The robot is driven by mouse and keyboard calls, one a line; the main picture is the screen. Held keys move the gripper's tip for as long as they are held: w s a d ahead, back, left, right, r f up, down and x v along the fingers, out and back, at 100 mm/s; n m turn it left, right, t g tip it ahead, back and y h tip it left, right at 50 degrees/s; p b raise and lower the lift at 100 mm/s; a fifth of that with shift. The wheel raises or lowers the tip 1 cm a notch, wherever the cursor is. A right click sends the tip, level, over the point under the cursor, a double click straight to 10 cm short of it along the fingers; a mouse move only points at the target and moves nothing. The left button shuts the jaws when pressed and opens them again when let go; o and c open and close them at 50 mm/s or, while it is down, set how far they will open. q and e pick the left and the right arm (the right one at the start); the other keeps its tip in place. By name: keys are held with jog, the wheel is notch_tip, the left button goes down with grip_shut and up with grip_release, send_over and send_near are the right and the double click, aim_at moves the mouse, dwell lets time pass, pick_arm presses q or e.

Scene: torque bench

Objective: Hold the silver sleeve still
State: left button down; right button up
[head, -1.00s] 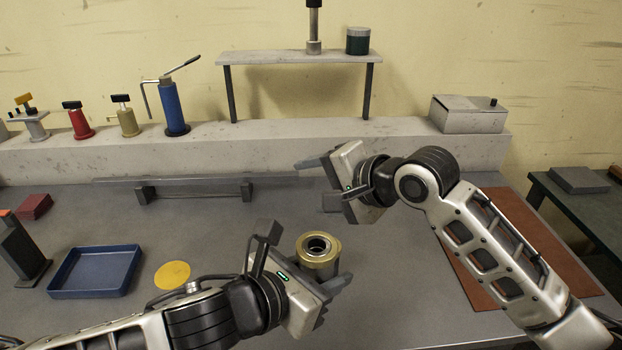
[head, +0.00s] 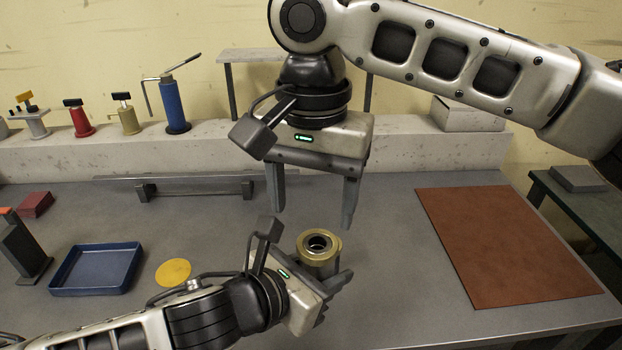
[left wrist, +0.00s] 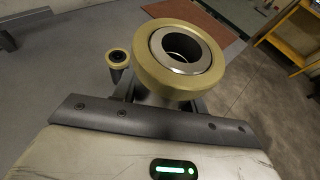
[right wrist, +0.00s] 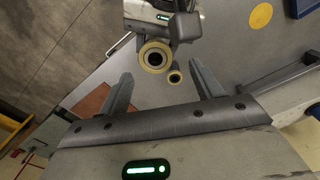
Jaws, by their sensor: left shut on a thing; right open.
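The silver sleeve (left wrist: 184,68) is upright with a wide brass-coloured collar around its top and a dark bore. In the head view its collared top (head: 329,252) shows between the fingers of my left gripper (head: 305,257), which is shut on it low over the grey bench. My right gripper (head: 312,220) points down above and slightly behind the sleeve, open and empty, its fingers apart from it. The right wrist view shows the collar (right wrist: 143,58) ahead of the right fingers. A smaller brass-rimmed piece (left wrist: 117,57) stands beyond the sleeve; I cannot make it out in the head view.
A blue tray (head: 133,268) and a yellow disc (head: 173,272) lie left of the left gripper. A brown mat (head: 500,245) lies at right. A low grey rail (head: 190,186) runs behind. Several coloured tools stand on the back ledge (head: 60,150). Bench between sleeve and mat is clear.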

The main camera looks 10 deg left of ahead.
aim_at(311, 243)
jog(key=shift+f, duration=2.8)
jog(key=shift+a, duration=0.1)
jog(key=c, duration=1)
jog(key=n, duration=0.3)
jog(key=shift+s+a+r+n, duration=0.1)
jog(key=shift+s+n, duration=0.05)
jog(key=shift+n, duration=0.15)
jog(key=o, duration=1.1)
